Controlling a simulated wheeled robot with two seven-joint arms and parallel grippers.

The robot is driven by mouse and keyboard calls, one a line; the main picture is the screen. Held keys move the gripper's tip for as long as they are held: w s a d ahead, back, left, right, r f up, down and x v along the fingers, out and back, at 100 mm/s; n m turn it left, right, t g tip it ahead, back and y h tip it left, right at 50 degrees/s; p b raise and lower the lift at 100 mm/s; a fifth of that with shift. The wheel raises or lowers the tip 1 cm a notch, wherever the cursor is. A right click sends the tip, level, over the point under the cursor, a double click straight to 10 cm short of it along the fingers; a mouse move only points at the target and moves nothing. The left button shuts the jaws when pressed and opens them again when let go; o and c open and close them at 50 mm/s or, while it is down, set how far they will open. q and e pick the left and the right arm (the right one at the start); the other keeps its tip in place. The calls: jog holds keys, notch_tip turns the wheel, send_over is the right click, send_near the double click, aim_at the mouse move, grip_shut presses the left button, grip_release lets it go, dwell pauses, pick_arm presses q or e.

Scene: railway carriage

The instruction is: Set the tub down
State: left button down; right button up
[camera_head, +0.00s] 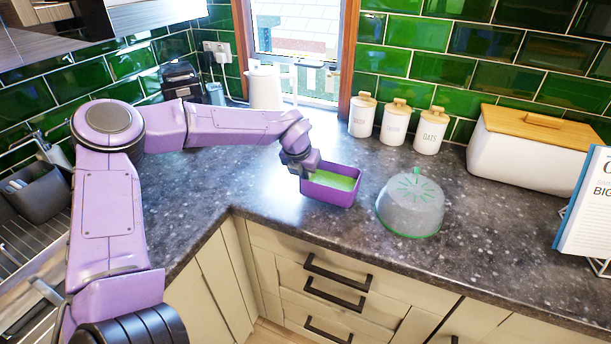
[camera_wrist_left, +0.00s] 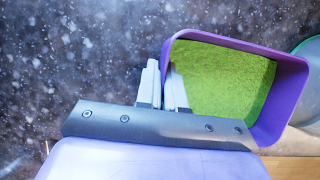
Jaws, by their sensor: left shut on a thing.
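The tub (camera_head: 328,193) is purple with a bright green inside, near the front edge of the dark speckled worktop (camera_head: 270,215). My left gripper (camera_head: 304,168) is shut on the tub's left wall. In the left wrist view the tub (camera_wrist_left: 290,104) opens toward the camera, and the fingers (camera_wrist_left: 165,88) pinch its near left wall, one finger inside and one outside. I cannot tell whether the tub's base touches the worktop. My right gripper is not in view.
A grey dome with a green rim (camera_head: 410,205) stands close to the right of the tub. Several white canisters (camera_head: 396,121), a white bread bin (camera_head: 520,150) and a white kettle (camera_head: 265,87) stand behind. The worktop left of the tub is clear. Drawers (camera_head: 335,290) lie below the front edge.

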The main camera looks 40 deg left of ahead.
pick_arm(q)
jog(key=shift+f, duration=1.1)
jog(key=c, duration=1.3)
grip_release()
jog(key=shift+s+f, duration=0.1)
jog(key=shift+o, duration=0.2)
